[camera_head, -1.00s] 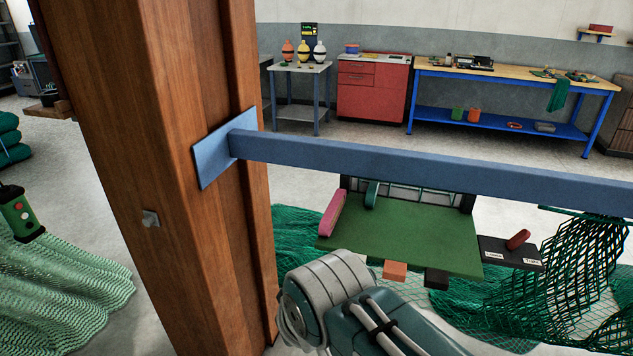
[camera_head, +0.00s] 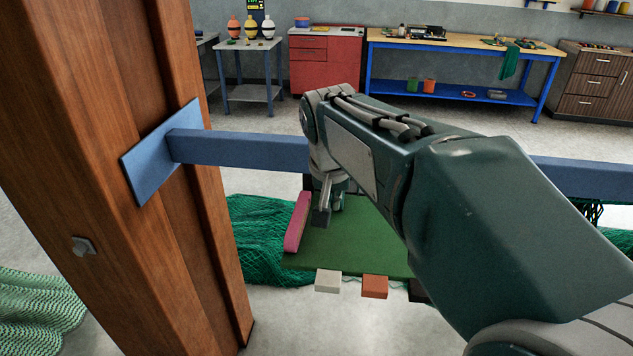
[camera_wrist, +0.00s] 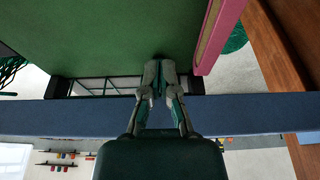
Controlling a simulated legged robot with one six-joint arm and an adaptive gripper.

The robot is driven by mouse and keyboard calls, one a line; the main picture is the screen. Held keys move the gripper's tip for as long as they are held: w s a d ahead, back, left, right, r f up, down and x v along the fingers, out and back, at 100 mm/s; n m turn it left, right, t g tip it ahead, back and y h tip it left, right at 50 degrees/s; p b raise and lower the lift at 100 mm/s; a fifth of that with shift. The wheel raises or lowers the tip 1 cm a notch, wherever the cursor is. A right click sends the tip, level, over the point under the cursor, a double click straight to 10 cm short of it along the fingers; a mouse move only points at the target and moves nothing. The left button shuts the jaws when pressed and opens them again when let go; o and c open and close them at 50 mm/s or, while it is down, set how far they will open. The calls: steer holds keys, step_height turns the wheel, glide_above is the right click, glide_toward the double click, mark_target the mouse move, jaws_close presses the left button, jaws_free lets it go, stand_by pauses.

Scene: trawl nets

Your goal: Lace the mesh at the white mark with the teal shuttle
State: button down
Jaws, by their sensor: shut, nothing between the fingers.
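My gripper (camera_head: 322,212) is shut and empty, just past the blue beam and low over the green board (camera_head: 350,258). In the wrist view the closed fingertips (camera_wrist: 158,75) lie over the edge of the green board, by a black-framed mesh panel (camera_wrist: 100,87). I cannot tell whether they touch the board. A pale, whitish block (camera_head: 327,281) is at the board's near edge, beside an orange block (camera_head: 374,286). I cannot make out the teal shuttle apart from the teal parts of my gripper. My arm covers much of the board.
A blue beam (camera_head: 240,148) runs from a wooden post (camera_head: 110,150) across the space above the board. A pink bar (camera_head: 297,222) stands along the board's left edge. Green netting (camera_head: 262,240) lies on the floor. A red cabinet and workbench stand behind.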

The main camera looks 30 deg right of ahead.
mark_target(338, 214)
steer(key=x, duration=0.3)
steer(key=d+x, duration=0.1)
steer(key=x, duration=0.4)
steer(key=shift+d+f, duration=0.2)
steer(key=shift+w+d+r, duration=0.1)
steer(key=shift+w+d, duration=0.2)
steer(key=shift+w, duration=0.25)
steer(key=shift+w+d+r, duration=0.1)
steer(key=shift+w+d, duration=0.15)
steer(key=shift+w, duration=0.85)
steer(key=shift+d+r, duration=0.1)
steer(key=shift+d, duration=0.2)
steer(key=shift+w+d, duration=0.1)
steer(key=shift+w, duration=0.05)
steer(key=shift+w+d, duration=0.45)
steer(key=shift+w, duration=0.25)
steer(key=shift+w+d, duration=0.4)
steer(key=shift+w, duration=0.35)
